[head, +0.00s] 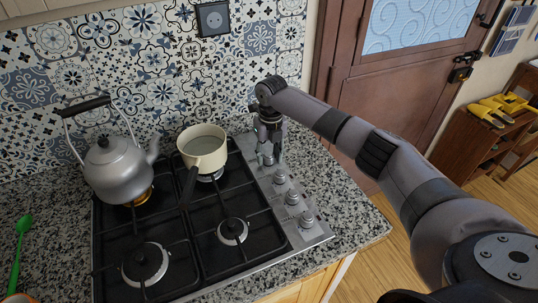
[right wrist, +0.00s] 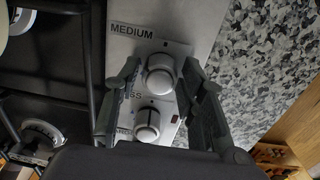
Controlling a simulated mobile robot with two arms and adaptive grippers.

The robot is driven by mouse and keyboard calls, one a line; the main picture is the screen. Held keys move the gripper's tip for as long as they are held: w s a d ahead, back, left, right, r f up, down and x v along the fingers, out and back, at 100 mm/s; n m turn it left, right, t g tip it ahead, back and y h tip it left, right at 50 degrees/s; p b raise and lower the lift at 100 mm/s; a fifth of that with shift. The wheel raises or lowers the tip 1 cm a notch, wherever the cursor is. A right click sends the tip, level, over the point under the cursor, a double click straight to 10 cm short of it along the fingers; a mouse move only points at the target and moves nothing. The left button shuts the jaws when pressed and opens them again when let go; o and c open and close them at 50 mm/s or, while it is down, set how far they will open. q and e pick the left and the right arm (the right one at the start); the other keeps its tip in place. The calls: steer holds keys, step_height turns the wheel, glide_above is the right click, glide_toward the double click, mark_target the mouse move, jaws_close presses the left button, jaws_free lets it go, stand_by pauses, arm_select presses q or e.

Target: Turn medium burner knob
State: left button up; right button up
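The silver knob (right wrist: 160,74) beside the printed word MEDIUM shows in the right wrist view on the steel control strip. My right gripper (right wrist: 161,68) points down with its fingers apart, one on each side of this knob; I cannot tell whether they touch it. In the head view the right gripper (head: 268,150) is over the far end of the knob row and partly hides the knob there. Another knob (right wrist: 147,125) is nearer the wrist, its label partly hidden. My left gripper is not in view.
The black hob (head: 190,250) carries a grey kettle (head: 117,170) at back left and a cream saucepan (head: 203,148) at back right. More knobs (head: 291,197) line the strip towards the front. Granite counter (head: 355,222) lies clear to the right. The tiled wall (head: 150,65) stands behind.

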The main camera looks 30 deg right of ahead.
mark_target(270, 154)
steer(key=shift+o, duration=1)
step_height(270, 154, up, 12)
steer(key=shift+d, duration=0.2)
